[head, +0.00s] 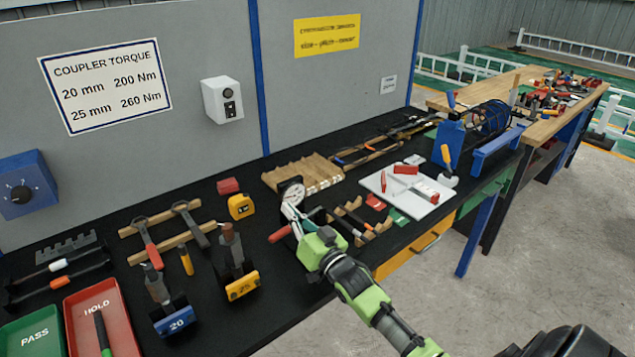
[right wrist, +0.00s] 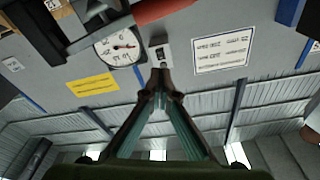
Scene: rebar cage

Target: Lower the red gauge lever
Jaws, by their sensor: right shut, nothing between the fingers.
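The round white dial gauge (head: 292,194) stands on the black bench in the middle of the head view. A red lever handle (head: 280,234) shows just below and left of it, beside my right gripper. My right gripper (head: 294,214) is shut with nothing between its fingers, close in front of the gauge; whether it touches cannot be told. In the right wrist view the picture is upside down: the closed fingertips (right wrist: 158,76) lie apart from the dial (right wrist: 117,47) and the thick red handle (right wrist: 163,10) at the top edge. My left gripper is not in view.
A wooden rack (head: 303,174) stands behind the gauge. The couplers with yellow block (head: 242,286) and blue block (head: 174,317) stand left of it. A white board (head: 408,190) with red parts lies to the right. Red (head: 108,325) and green trays are at far left.

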